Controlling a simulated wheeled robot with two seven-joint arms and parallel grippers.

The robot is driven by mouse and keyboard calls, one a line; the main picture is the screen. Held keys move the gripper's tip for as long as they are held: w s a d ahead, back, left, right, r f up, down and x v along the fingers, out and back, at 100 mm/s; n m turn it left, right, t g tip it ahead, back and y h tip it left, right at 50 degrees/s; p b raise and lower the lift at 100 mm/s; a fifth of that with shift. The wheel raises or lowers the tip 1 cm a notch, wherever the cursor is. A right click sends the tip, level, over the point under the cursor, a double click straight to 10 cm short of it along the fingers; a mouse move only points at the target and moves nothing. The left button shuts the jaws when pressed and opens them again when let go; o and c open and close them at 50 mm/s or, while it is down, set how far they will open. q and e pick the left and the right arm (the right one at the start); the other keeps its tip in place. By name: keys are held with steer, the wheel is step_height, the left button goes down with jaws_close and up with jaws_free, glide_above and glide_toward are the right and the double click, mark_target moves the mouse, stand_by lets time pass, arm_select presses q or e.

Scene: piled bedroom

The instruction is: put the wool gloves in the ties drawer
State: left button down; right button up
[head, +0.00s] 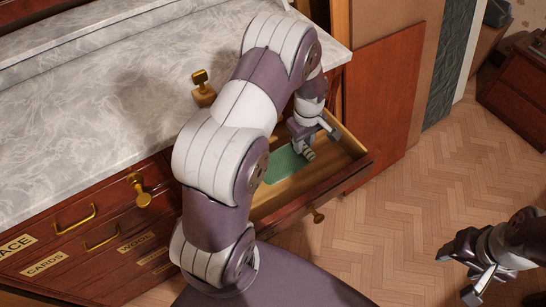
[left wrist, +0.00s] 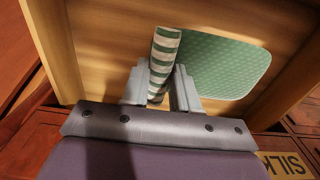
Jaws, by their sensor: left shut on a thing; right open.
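My left gripper (head: 304,138) is inside an open wooden drawer (head: 346,146) and is shut on a narrow green-and-white striped bundle (head: 308,154), which I take to be the wool gloves. In the left wrist view, the striped bundle (left wrist: 163,62) stands between the two grey fingers (left wrist: 158,90). Beside it, a flat green patterned piece (left wrist: 228,62) lies on the drawer floor; it also shows in the head view (head: 281,165). I cannot tell whether the bundle touches the floor. No ties label is readable on the open drawer. My right gripper (head: 474,278) is open and empty over the floor.
A marble-topped dresser (head: 90,110) carries a small brass object (head: 203,88). Closed labelled drawers with brass handles (head: 75,219) are at left; one label reads CARDS (head: 44,264). A SILK label (left wrist: 285,164) shows below the drawer. The parquet floor (head: 440,170) at right is clear.

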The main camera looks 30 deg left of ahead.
arm_select(q)
step_height(320, 180, down, 9)
steer(key=shift+r+b, duration=0.2)
steer(key=shift+b, duration=0.15)
steer(key=c, duration=0.9)
jaws_free()
steer(key=shift+f, duration=0.1)
steer(key=shift+o, duration=0.2)
